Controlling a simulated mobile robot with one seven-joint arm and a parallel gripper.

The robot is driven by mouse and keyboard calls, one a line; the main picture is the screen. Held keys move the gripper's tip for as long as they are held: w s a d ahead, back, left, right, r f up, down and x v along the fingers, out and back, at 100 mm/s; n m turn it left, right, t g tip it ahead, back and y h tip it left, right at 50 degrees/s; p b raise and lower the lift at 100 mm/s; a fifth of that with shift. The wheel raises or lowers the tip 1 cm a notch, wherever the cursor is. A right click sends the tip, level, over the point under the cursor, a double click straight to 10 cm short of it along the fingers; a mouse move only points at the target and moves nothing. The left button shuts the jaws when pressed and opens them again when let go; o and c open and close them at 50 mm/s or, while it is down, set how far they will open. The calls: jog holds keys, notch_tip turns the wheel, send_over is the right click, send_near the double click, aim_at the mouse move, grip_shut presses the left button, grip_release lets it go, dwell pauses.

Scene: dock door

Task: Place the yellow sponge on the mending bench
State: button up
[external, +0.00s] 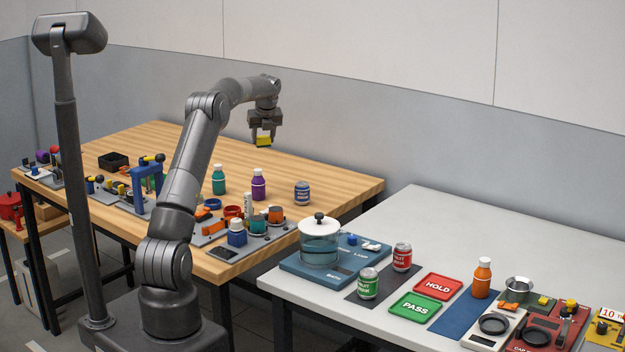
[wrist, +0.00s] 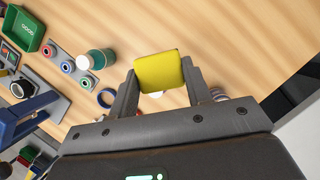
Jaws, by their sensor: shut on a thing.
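The yellow sponge (external: 264,141) is held between the fingers of my gripper (external: 264,132), up in the air over the back part of the wooden-topped bench (external: 330,179). In the wrist view the sponge (wrist: 158,70) sits between the two dark fingers of my gripper (wrist: 159,82), with bare wood behind it. My gripper is shut on it. A small white thing under the sponge is partly hidden. No label shows which bench is the mending bench.
A grey-white table (external: 430,215) with cans and signs stands at right.

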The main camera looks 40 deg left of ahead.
jog(key=s+a+n, duration=0.1)
jog(key=s+a, duration=0.5)
jog(key=a, duration=0.5)
jog(key=s+a+n, duration=0.2)
jog(key=s+a, duration=0.3)
jog(key=a, duration=0.5)
jog(key=shift+g+y, duration=0.3)
jog(key=shift+g, duration=0.1)
notch_tip(320, 180, down, 17)
jog(key=shift+s+d+r, duration=0.1)
jog(key=o, duration=1)
jog(key=shift+c, duration=0.2)
